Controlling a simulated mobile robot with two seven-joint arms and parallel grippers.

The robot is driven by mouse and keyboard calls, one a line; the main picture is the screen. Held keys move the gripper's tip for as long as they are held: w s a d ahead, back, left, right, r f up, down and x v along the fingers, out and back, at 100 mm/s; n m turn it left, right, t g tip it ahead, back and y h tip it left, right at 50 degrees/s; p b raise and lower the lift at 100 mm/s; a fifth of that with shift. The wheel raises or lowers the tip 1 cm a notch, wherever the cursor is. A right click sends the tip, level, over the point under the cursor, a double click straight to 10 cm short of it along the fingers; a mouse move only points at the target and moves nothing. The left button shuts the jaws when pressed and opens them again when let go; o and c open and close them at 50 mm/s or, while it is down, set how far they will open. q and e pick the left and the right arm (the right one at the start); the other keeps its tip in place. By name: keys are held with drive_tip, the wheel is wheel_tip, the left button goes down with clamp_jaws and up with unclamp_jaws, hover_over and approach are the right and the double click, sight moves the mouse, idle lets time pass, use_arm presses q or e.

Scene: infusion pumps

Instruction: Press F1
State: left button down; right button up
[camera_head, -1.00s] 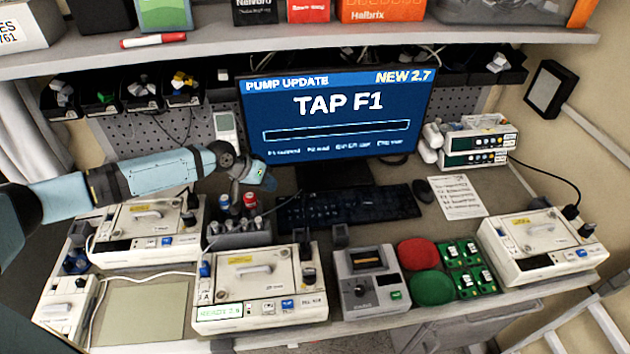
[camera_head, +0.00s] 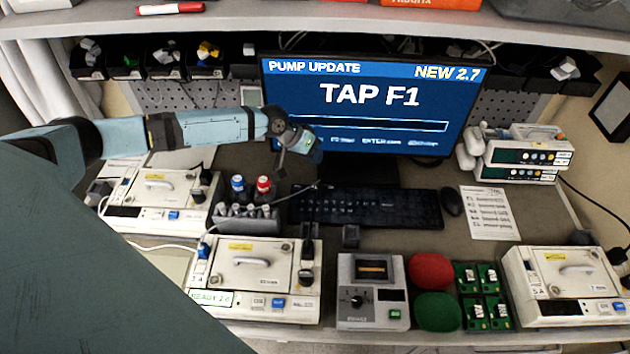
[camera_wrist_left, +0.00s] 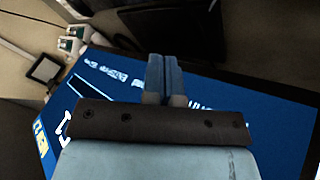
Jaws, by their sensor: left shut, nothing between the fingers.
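The black keyboard (camera_head: 365,207) lies on the bench below the monitor (camera_head: 370,105), whose blue screen reads "TAP F1". The key labels are too small to read, so I cannot single out F1. My left gripper (camera_head: 281,172) is shut and empty, above the bench near the keyboard's left end and apart from the keys. In the left wrist view its closed blue fingers (camera_wrist_left: 163,78) stand in front of the tilted screen (camera_wrist_left: 100,95). My right gripper is not in view.
A grey rack (camera_head: 247,220) with blue and red-capped items stands left of the keyboard. A mouse (camera_head: 451,202) and a printed sheet (camera_head: 488,212) lie to its right.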

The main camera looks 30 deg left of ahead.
sight(315, 186)
use_arm(q)
wheel_tip(315, 186, down, 8)
drive_tip(key=b, duration=0.4)
drive_tip(key=shift+f+b, duration=0.2)
drive_tip(key=shift+b, duration=0.15)
drive_tip(key=shift+f, duration=0.2)
idle(0.5)
drive_tip(key=shift+f, duration=0.1)
idle(1.0)
drive_tip(key=shift+f, duration=0.3)
